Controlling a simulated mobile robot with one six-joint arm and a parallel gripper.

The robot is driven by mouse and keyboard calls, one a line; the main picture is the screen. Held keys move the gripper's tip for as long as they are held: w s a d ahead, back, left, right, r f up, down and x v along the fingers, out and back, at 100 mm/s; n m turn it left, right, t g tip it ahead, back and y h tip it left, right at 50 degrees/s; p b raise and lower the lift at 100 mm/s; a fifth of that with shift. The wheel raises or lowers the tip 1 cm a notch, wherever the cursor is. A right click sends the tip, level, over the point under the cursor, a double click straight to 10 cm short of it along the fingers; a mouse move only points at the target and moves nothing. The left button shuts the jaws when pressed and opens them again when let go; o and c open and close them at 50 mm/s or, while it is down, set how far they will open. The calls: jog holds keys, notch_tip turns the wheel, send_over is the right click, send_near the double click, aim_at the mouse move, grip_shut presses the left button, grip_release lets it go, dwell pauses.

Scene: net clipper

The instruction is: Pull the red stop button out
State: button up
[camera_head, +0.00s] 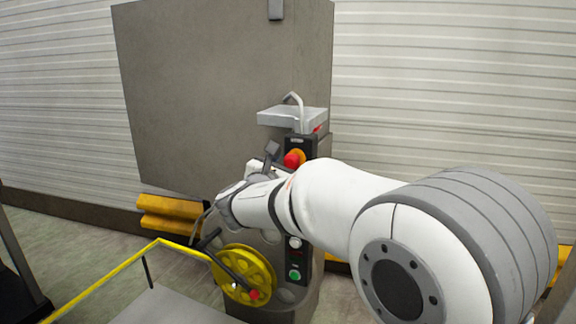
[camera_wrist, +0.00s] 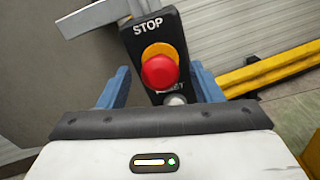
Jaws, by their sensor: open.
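The red stop button (camera_wrist: 160,72) sits on a yellow collar on a dark control box (camera_wrist: 133,46) marked STOP. In the head view the red button (camera_head: 292,160) shows just above my white arm. My gripper (camera_wrist: 158,90) is open in the wrist view, with one blue finger on each side of the lower part of the box. The button lies between and a little above the fingers in that picture, and I see no contact. In the head view my arm largely hides the gripper.
A large grey cabinet (camera_head: 215,90) stands behind. A grey plate (camera_head: 292,117) with a bent lever is above the box. A yellow handwheel (camera_head: 243,274), a green button (camera_head: 295,275) and a yellow rail (camera_head: 110,276) are below. Yellow beams (camera_head: 168,213) lie along the wall.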

jog(key=shift+s, duration=0.1)
jog(key=b+v, duration=0.2)
jog(key=v, duration=0.5)
jog(key=shift+s+a, duration=0.15)
jog(key=shift+s, duration=0.15)
jog(key=s+d+f+m+g, duration=0.3)
jog(key=d+f+m, duration=0.1)
jog(key=d, duration=0.3)
jog(key=s+d+f+m+g+h, duration=0.1)
jog(key=s+d+f+m+g, duration=0.3)
jog(key=d, duration=0.3)
jog(key=s+d+f+m+g, duration=0.3)
jog(key=d+m, duration=0.2)
jog(key=d, duration=0.2)
jog(key=s+f+m+g+y, duration=0.2)
jog(key=s+f+m, duration=0.3)
jog(key=s+m, duration=0.3)
jog(key=s+d+f+m+g+y, duration=0.1)
jog(key=s+f+m+y, duration=0.4)
jog(key=s+m, duration=0.2)
jog(key=shift+s+d+m+g, duration=0.35)
jog(key=shift+m+g, duration=0.05)
jog(key=shift+m, duration=0.3)
